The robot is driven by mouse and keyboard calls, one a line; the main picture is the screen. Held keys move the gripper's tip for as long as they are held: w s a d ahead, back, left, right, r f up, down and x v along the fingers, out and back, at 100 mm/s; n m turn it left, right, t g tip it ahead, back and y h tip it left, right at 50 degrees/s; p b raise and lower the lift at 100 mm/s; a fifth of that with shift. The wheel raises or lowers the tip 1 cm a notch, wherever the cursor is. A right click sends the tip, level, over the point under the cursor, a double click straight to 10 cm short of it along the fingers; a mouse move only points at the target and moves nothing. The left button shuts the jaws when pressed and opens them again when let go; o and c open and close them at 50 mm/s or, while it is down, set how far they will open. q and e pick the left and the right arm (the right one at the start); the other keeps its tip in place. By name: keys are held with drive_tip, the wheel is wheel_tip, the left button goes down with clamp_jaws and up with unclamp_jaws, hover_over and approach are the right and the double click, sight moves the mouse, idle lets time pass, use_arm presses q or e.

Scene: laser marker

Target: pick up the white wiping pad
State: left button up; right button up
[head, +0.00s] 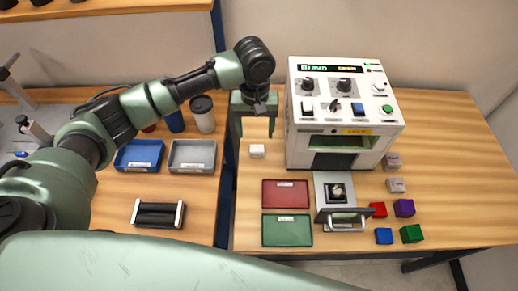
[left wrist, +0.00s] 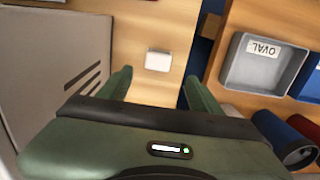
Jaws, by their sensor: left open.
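The white wiping pad (head: 257,151) is a small white block lying on the wooden table, left of the laser marker machine and behind the red tray. It also shows in the left wrist view (left wrist: 158,60), ahead of the fingers and near the table's edge. My left gripper (head: 254,134) is open, with its fingers pointing down above and just behind the pad. In the left wrist view the two fingers (left wrist: 160,88) are spread apart with nothing between them, and the pad lies beyond their tips. My right gripper is not in view.
The laser marker (head: 300,155) stands right of the gripper, with its drawer out in front. Red (head: 286,182) and green (head: 287,218) trays lie nearer the front.

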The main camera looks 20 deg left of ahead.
sight(257, 148)
use_arm(q)
drive_tip(key=f, duration=0.3)
drive_tip(key=f+p, duration=0.1)
drive_tip(key=f, duration=0.3)
drive_tip(key=shift+s+d+f, duration=0.1)
drive_tip(key=shift+d+f, duration=0.05)
drive_tip(key=shift+d, duration=0.05)
clamp_jaws()
